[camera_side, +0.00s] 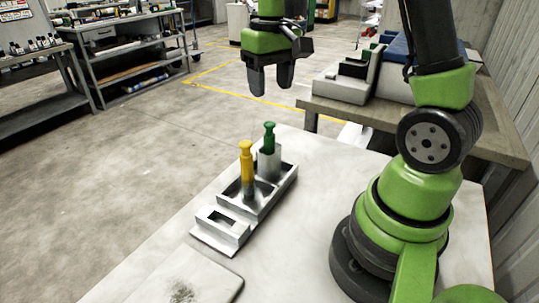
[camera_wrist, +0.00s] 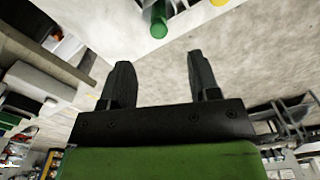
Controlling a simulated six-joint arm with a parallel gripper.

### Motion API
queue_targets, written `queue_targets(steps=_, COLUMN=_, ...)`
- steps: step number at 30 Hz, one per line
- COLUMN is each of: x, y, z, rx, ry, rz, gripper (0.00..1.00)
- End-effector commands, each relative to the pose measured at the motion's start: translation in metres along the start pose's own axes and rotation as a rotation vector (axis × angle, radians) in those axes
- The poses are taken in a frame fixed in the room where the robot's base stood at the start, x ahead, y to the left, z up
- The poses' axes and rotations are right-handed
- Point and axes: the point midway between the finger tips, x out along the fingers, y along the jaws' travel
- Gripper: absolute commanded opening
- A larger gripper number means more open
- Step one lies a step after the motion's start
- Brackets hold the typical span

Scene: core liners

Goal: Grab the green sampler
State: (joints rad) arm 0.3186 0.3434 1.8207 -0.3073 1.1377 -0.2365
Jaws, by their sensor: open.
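The green sampler (camera_side: 269,138) stands upright in the far end of a grey metal holder (camera_side: 239,228) on the pale table. It also shows at the top of the wrist view (camera_wrist: 158,20), cut off by the frame edge. A yellow sampler (camera_side: 247,165) stands upright in the holder beside it, nearer the camera. Its yellow end shows at the top of the wrist view (camera_wrist: 219,2). My gripper (camera_side: 271,88) is open and empty, with its fingers pointing down, above and apart from the green sampler. The fingers also show apart in the wrist view (camera_wrist: 158,78).
The holder's near compartment looks empty. A flat pale plate (camera_side: 190,280) lies at the table's near edge. A wooden bench (camera_side: 420,125) with grey and blue boxes stands behind on the right. Shelving (camera_side: 130,65) stands at the back left.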

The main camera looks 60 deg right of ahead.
Motion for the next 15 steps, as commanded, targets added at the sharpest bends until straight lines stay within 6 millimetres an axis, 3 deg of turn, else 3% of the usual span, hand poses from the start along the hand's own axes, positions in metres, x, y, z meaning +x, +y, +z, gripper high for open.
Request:
queue_targets(steps=7, x=0.036, y=0.002, z=-0.001, rx=-0.001, ry=-0.014, rz=0.003, gripper=0.56)
queue_targets(steps=15, x=0.061, y=0.002, z=-0.003, rx=0.000, ry=-0.012, rz=0.003, gripper=0.56)
